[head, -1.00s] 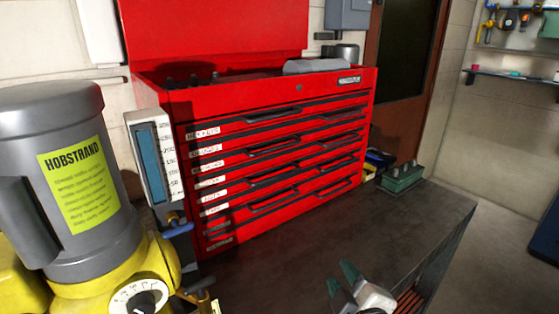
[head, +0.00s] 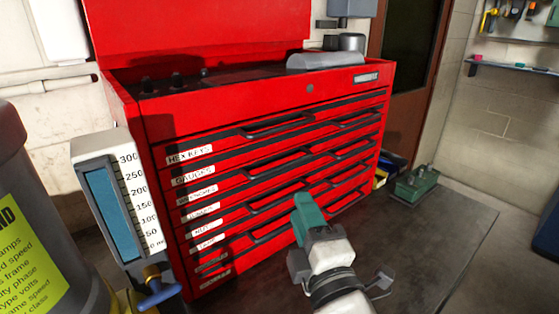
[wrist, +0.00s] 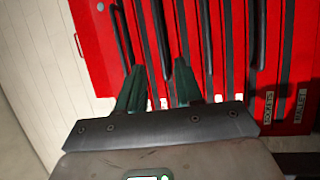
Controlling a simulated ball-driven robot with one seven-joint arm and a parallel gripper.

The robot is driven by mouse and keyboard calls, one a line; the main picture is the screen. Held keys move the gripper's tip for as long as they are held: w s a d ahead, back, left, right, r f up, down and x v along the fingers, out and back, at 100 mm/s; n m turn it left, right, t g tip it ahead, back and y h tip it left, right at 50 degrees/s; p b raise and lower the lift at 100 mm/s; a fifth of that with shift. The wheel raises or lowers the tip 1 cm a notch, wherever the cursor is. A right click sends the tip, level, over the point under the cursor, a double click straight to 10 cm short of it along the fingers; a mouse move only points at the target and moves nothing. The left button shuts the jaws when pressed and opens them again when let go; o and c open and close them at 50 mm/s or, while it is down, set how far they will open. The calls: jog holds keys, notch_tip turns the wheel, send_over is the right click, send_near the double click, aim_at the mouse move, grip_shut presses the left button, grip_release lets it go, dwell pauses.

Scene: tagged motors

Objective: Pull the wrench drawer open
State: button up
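The red tool chest (head: 240,104) stands on the bench with its rows of drawers shut. The wrench drawer (head: 197,194) appears to be the third labelled row down, below HEX KEYS and GAUGES; its label is blurred. My gripper (head: 308,212) is in front of the middle drawers, its teal fingers hiding part of the lower fronts. In the wrist view my gripper (wrist: 160,78) has its two fingers apart, with red drawer fronts and dark handle bars (wrist: 122,38) beyond them. Nothing is held. I cannot tell whether a finger touches a handle.
A gauge with a numbered scale (head: 108,200) and a grey-yellow machine (head: 30,240) stand close at the left. A green box (head: 416,182) sits on the bench (head: 450,215) right of the chest. The bench top at right is mostly clear.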

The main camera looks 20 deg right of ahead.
jog(key=p+x, duration=0.1)
jog(key=x, duration=1)
jog(key=shift+p, duration=0.4)
jog(key=shift+c, duration=0.2)
grip_shut()
jog(key=shift+f, duration=0.1)
dwell(0.5)
